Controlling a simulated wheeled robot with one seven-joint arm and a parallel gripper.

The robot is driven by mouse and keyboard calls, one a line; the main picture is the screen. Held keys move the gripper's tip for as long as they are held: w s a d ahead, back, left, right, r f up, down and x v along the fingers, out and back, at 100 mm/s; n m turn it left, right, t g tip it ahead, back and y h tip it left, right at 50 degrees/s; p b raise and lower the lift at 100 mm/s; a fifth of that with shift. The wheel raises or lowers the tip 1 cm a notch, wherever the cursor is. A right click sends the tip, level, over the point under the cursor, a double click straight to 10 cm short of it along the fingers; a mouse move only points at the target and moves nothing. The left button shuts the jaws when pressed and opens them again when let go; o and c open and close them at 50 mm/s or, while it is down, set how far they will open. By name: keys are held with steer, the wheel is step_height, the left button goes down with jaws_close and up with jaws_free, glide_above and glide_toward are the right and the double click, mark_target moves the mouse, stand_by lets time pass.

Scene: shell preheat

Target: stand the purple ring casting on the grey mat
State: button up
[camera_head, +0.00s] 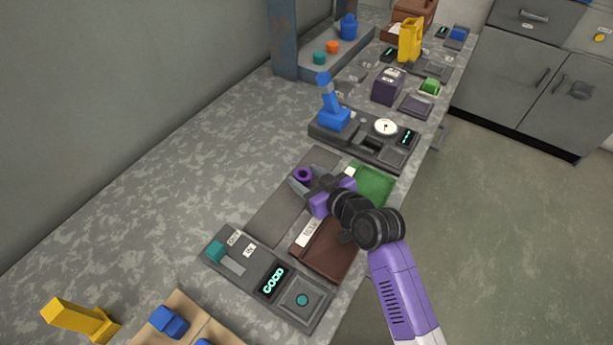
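My gripper (305,182) is right at the ring, reaching in from the right. Its dark fingers overlap the ring's near side in the picture. The view is too small to tell whether they are closed on the ring or only beside it. I cannot tell whether the ring touches the mat or is just above it.
A green tray (375,184) and a brown tray (328,253) lie right of the mat, partly under my arm. A grey panel with a lit display (273,281) is nearer. A blue-handled device (333,118) stands beyond. The mat's near part and the counter to its left are clear.

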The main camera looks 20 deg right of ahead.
stand_by(0.3)
steer(key=shift+r, duration=0.3)
steer(key=v, duration=1.1)
steer(key=shift+s+b, duration=0.3)
steer(key=shift+s, duration=0.2)
steer(key=shift+d+r, duration=0.1)
